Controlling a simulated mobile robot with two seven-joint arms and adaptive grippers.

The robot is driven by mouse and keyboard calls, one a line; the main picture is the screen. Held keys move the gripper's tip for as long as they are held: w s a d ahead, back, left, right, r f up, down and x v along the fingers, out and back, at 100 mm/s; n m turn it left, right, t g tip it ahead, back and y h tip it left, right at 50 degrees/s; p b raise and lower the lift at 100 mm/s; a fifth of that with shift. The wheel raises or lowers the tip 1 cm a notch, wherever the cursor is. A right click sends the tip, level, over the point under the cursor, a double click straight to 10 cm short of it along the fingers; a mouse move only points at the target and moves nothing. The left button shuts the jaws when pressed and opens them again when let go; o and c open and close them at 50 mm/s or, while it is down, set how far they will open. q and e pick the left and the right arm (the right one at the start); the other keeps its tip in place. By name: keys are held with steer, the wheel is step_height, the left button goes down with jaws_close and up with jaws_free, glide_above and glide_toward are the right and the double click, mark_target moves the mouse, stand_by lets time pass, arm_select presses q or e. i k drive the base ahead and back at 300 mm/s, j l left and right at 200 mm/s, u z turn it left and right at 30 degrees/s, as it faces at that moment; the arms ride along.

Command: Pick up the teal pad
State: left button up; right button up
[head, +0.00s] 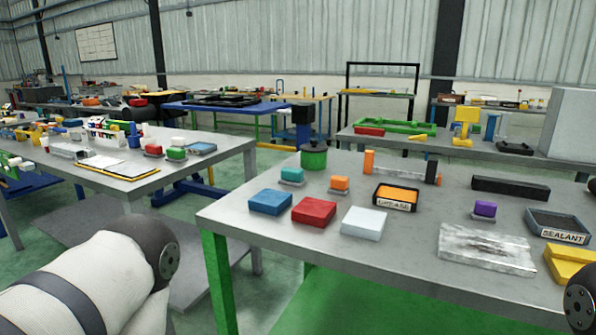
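The teal pad (291,174) is a small block resting on a thin grey plate near the back left of the grey table (270,233). It lies behind the blue block and just left of the orange pad (340,183). Nothing covers it from this view. Part of my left arm shows at the lower left, and a dark joint of my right arm shows at the right edge. Neither gripper is in view.
Blue (270,202), red (313,211) and white (362,223) blocks line the table's front left. An orange-filled tray (395,208), purple pad (484,209) and sealant tray (541,228) lie rightward.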

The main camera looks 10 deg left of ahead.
mark_target(292, 177)
steer(key=i+j+z, duration=0.2)
steer(key=j, duration=0.25)
steer(key=i+j+z, duration=0.15)
steer(key=j, duration=0.35)
steer(key=j+z, duration=0.2)
steer(key=j, duration=0.3)
